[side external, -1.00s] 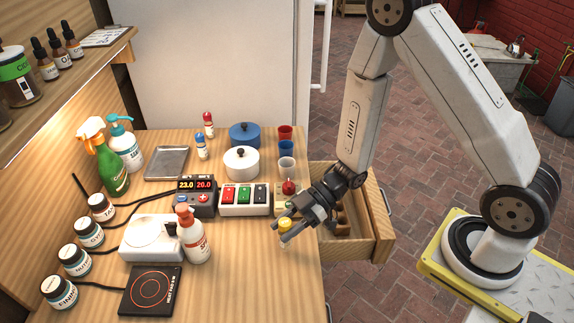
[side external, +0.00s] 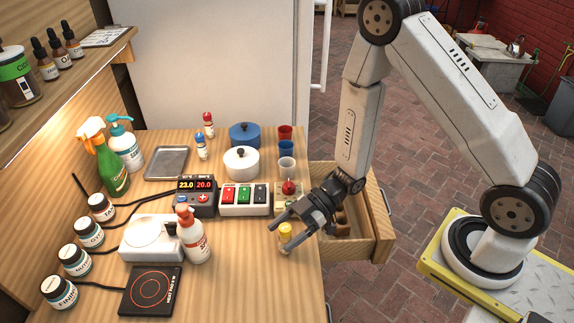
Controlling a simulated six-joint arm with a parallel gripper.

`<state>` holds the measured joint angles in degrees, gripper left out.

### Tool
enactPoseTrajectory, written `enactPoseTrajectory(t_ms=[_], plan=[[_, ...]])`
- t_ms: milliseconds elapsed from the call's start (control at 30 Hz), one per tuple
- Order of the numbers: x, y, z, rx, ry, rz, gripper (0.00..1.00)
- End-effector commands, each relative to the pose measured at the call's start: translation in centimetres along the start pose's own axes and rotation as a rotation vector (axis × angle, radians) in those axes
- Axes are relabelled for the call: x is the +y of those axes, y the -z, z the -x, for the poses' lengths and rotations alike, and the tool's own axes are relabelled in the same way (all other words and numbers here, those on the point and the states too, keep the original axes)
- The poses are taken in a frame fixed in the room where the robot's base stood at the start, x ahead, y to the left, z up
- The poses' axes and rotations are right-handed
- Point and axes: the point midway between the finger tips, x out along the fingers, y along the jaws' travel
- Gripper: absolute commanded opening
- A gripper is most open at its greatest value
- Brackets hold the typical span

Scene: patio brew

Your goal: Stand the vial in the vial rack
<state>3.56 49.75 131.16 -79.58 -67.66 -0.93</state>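A small clear vial with a yellow cap (side external: 286,229) stands, seemingly upright, near the right edge of the wooden table. My gripper (side external: 279,237) is at the vial, with its fingers apart. One fingertip is left of the cap and the other passes in front of the vial's body. I cannot tell whether either finger touches it. A brown wooden block (side external: 341,217) in the open drawer is partly hidden by my gripper; I cannot tell whether it is the vial rack.
The drawer (side external: 357,247) stands open at the table's right side. A white-and-red bottle (side external: 194,240) and hot plate (side external: 151,291) are to the left. A switch box (side external: 245,199) and red-knobbed box (side external: 288,199) stand behind. The table's front right is clear.

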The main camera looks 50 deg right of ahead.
Motion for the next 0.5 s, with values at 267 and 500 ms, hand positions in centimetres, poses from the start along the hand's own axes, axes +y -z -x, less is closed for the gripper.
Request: enactPoseTrajectory(t_ms=[267,500], plan=[[0.0,0.0,0.2,0.0,-0.001,0.0,0.75],[0.1,0.0,1.5,0.0,-0.003,-0.001,0.75]])
